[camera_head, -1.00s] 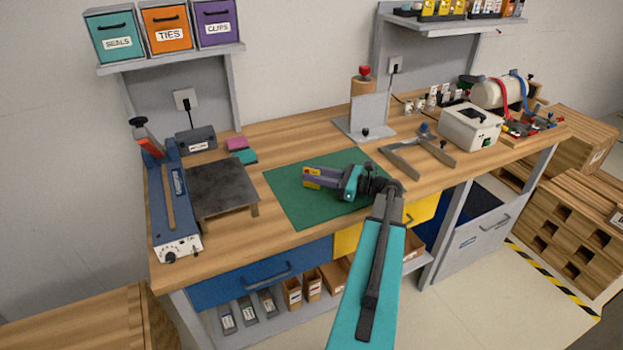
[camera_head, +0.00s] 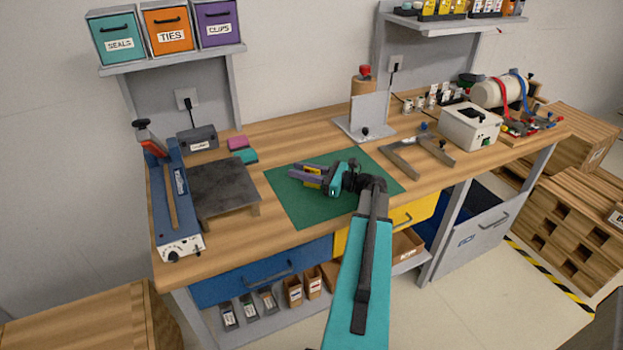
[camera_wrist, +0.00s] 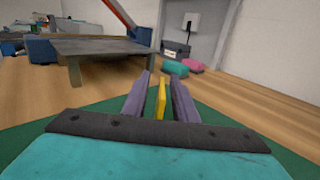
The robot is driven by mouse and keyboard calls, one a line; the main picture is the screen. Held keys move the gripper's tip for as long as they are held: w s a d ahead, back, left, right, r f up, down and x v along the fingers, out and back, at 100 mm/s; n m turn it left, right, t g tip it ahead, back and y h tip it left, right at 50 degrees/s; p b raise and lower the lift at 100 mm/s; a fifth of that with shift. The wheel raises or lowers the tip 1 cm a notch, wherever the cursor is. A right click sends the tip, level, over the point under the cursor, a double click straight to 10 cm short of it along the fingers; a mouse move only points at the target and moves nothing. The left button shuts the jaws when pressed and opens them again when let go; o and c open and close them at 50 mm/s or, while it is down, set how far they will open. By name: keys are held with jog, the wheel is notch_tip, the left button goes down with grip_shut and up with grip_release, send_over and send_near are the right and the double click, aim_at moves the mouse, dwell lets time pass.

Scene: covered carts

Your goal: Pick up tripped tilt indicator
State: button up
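The tilt indicator appears as a small yellow upright piece (camera_head: 313,171) on the green mat. It also shows edge-on in the wrist view (camera_wrist: 161,101). My gripper (camera_head: 291,171) is low over the mat and points left. Its two grey-purple fingers are apart, one on each side of the indicator, and reach past it. In the wrist view (camera_wrist: 159,86) a gap shows on both sides of the indicator. The near finger hides part of it in the head view, and its face cannot be read.
The green mat (camera_head: 290,208) lies mid-bench. A dark raised plate (camera_head: 222,185) and a blue sealer (camera_head: 178,205) stand left. Teal and pink blocks (camera_head: 244,156) lie behind left. A grey upright plate (camera_head: 369,115) and a U-shaped frame (camera_head: 402,163) stand right.

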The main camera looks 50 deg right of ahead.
grip_shut()
jog(key=shift+r, duration=0.2)
jog(key=shift+r+b, duration=0.65)
jog(key=shift+r, duration=0.8)
jog(key=s+d+r+b, duration=0.1)
jog(key=s+d+b, duration=0.1)
jog(key=s, duration=1.3)
jog(key=shift+s+d+r+b, duration=0.35)
jog(key=shift+s+b, duration=0.05)
jog(key=shift+b, duration=0.15)
